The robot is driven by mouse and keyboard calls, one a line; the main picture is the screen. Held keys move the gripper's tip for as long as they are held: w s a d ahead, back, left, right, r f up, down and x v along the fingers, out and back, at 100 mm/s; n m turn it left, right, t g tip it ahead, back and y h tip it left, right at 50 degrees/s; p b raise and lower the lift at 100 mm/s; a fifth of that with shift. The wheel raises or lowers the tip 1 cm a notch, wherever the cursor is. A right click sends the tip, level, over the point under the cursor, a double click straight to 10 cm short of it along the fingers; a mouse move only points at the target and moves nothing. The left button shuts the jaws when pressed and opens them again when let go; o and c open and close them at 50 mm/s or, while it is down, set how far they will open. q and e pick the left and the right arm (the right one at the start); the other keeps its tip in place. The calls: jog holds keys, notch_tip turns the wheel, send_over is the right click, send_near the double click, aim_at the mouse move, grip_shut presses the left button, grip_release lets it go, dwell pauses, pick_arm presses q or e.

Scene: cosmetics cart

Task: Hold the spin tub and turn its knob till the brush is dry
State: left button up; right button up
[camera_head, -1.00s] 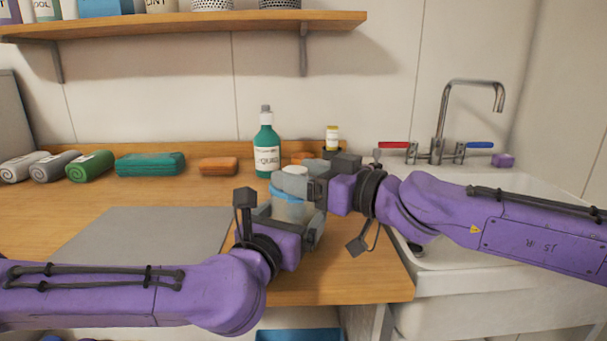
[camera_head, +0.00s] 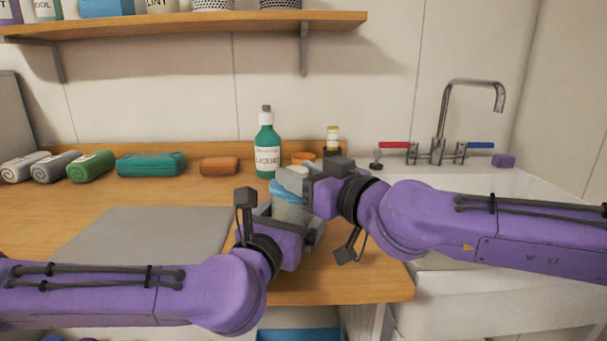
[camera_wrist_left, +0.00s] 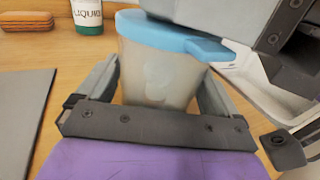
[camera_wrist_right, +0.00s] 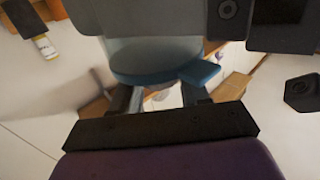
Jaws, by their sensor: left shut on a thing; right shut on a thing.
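The spin tub (camera_head: 287,209) has a cloudy, see-through body and a blue lid; it stands upright on the wooden counter. It fills the middle of the left wrist view (camera_wrist_left: 158,75), with a vague pale shape inside; I cannot make out the brush clearly. My left gripper (camera_head: 299,228) is shut on the tub's body, one finger on each side. My right gripper (camera_head: 300,180) is above the lid, shut on the knob, which its fingers mostly hide. The blue lid also shows in the right wrist view (camera_wrist_right: 160,77).
A green liquid bottle (camera_head: 267,150) and an orange bar (camera_head: 219,166) stand behind the tub. A grey mat (camera_head: 150,235) lies to the left. Rolled towels (camera_head: 90,166) line the back.

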jog(key=shift+s+a+f+m+t+h, duration=0.15)
jog(key=shift+m+t+h, duration=0.55)
jog(key=shift+h, duration=0.4)
jog(key=shift+s+a+r+m+t+h, duration=0.15)
jog(key=shift+m+t+h, duration=0.35)
jog(key=shift+m+h, duration=0.45)
jog(key=shift+w+d+f+h, duration=0.1)
jog(key=shift+w+h, duration=0.05)
jog(key=shift+h, duration=0.2)
jog(key=o, duration=1.1)
jog(key=shift+c, duration=0.2)
jog(key=v, duration=1.2)
jog(key=shift+f, duration=0.2)
